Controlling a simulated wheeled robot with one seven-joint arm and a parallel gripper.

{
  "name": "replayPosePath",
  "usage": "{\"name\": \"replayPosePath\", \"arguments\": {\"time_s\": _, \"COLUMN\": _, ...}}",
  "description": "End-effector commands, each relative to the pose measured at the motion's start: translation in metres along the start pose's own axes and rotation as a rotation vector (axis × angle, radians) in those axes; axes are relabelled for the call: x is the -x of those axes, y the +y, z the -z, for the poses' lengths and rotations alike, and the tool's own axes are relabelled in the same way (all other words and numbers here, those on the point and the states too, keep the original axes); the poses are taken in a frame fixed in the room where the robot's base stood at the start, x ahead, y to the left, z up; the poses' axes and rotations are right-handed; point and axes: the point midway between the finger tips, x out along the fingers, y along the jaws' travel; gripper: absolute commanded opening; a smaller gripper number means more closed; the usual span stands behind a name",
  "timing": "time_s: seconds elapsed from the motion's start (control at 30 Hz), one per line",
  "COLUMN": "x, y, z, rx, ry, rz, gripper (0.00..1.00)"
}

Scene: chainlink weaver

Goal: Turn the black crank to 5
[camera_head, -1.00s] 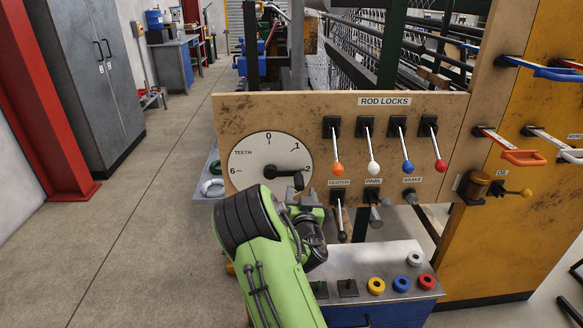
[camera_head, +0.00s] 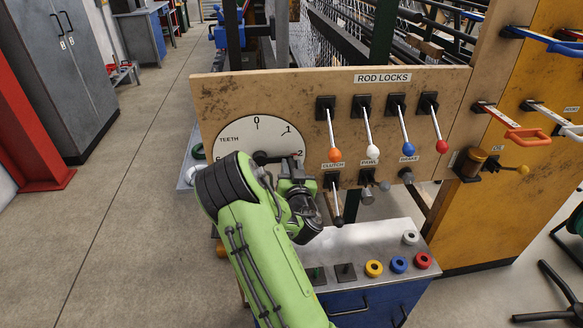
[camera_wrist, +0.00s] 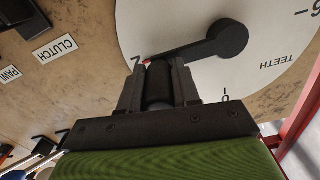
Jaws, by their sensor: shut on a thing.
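The black crank (camera_head: 262,157) is on a white round dial (camera_head: 240,130) marked TEETH, on the wooden panel. Its arm points right, toward the 2. In the wrist view, the dial (camera_wrist: 265,65) appears upside down, and the crank (camera_wrist: 215,42) has its red tip close beside the 2. My gripper (camera_wrist: 158,75) is shut on the crank's dark grip, with one finger on each side. In the head view, my gripper (camera_head: 296,170) is at the dial's right edge; my arm covers the dial's lower part, and the 5 is not visible.
Rod lock levers (camera_head: 368,135) with coloured knobs stand right of the dial. A black-knobbed clutch lever (camera_head: 337,205) hangs close right of my gripper. Below is a metal-topped console (camera_head: 350,240) with coloured rings. Open floor (camera_head: 110,230) lies to the left.

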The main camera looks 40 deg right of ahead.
Motion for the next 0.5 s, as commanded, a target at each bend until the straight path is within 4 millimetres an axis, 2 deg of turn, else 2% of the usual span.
{"name": "replayPosePath", "arguments": {"time_s": 0.03, "x": 0.0000, "y": -0.0002, "z": 0.0001, "rx": 0.000, "ry": 0.000, "rz": 0.000, "gripper": 0.10}}
{"name": "replayPosePath", "arguments": {"time_s": 0.1, "x": 0.0000, "y": -0.0002, "z": 0.0001, "rx": 0.000, "ry": 0.000, "rz": 0.000, "gripper": 0.00}}
{"name": "replayPosePath", "arguments": {"time_s": 0.5, "x": 0.0000, "y": 0.0002, "z": -0.0024, "rx": -0.024, "ry": 0.001, "rz": 0.001, "gripper": 0.00}}
